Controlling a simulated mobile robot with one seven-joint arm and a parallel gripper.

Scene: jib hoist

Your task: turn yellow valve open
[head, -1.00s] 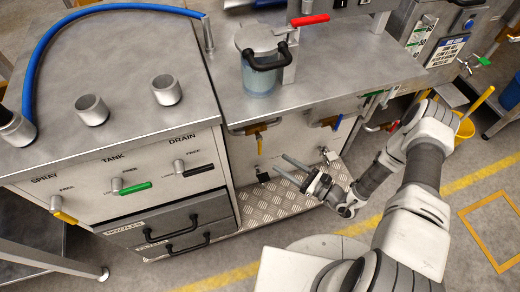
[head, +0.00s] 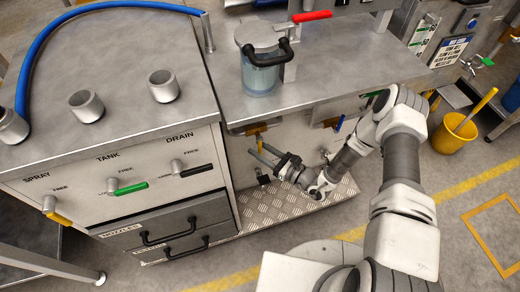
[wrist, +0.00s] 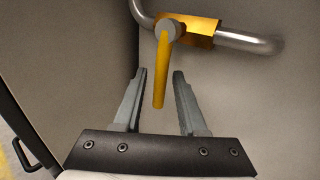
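The yellow valve is a gold-coloured body (wrist: 203,30) on a bent metal pipe, with a yellow lever (wrist: 161,85) hanging straight down from a round hub. In the head view the valve (head: 257,128) is under the front edge of the steel counter, its lever partly hidden by my gripper. My gripper (head: 257,149) is open just below and in front of it. In the wrist view my gripper (wrist: 160,72) has one finger on each side of the lever, with a gap on both sides; contact and exact depth cannot be told.
A blue-handled valve (head: 339,123) is right of my gripper under the same counter (head: 330,85). A cabinet (head: 110,60) with green, black and yellow levers stands on the left. A treadplate step (head: 290,208) is below my gripper. A yellow bucket (head: 455,133) stands at right.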

